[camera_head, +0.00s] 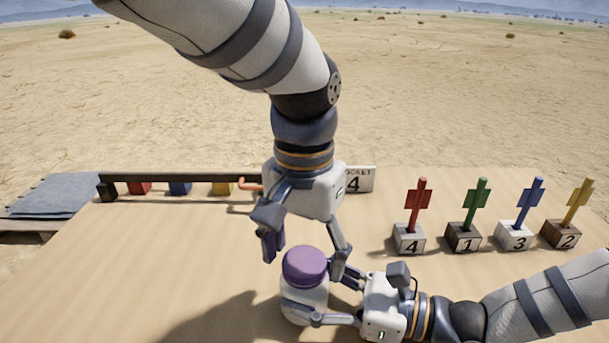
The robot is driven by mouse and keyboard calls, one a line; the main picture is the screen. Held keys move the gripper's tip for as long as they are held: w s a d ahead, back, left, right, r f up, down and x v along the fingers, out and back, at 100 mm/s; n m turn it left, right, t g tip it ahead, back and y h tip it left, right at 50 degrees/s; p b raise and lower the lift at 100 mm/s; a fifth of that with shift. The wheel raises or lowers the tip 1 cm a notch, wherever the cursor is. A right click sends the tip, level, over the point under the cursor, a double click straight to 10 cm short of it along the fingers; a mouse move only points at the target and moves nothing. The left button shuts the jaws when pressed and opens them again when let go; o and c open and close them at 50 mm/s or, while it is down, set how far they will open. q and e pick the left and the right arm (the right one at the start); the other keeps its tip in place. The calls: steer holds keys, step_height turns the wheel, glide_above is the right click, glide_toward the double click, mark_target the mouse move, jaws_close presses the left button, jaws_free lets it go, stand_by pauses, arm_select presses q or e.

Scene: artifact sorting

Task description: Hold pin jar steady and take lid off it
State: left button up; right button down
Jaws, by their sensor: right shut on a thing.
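The pin jar (303,303) is white and rounded, and stands upright near the front middle of the table. Its purple lid (305,264) sits on top. My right gripper (328,296) comes in from the right and is shut on the jar's body, below the lid. My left gripper (304,258) points down from above and is open. Its fingers are spread on either side of the lid, with a visible gap at the left. Whether the right-hand finger touches the lid is unclear. The contents of the jar are hidden.
Several numbered blocks with coloured keys, such as the red key (418,205), stand at the right. The table's (130,255) left front is clear.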

mark_target(307, 265)
arm_select(q)
step_height(307, 265, up, 5)
steer(key=shift+f, duration=0.2)
steer(key=shift+c, duration=0.4)
steer(key=shift+s+d+m, duration=0.15)
steer(key=shift+s+m, duration=0.15)
steer(key=shift+m, duration=0.5)
step_height(307, 265, up, 2)
steer(key=m, duration=0.9)
steer(key=shift+r, duration=0.25)
steer(key=shift+w+r+m, duration=0.2)
steer(key=shift+r+m, duration=0.05)
steer(key=shift+m, duration=0.45)
steer(key=shift+w+a+f, duration=0.1)
steer(key=shift+a+f, duration=0.15)
steer(key=shift+f, duration=0.1)
step_height(307, 265, down, 7)
steer(key=c, duration=1.2)
steer(key=n, duration=0.2)
steer(key=shift+d+n, duration=0.1)
steer(key=shift+n, duration=0.3)
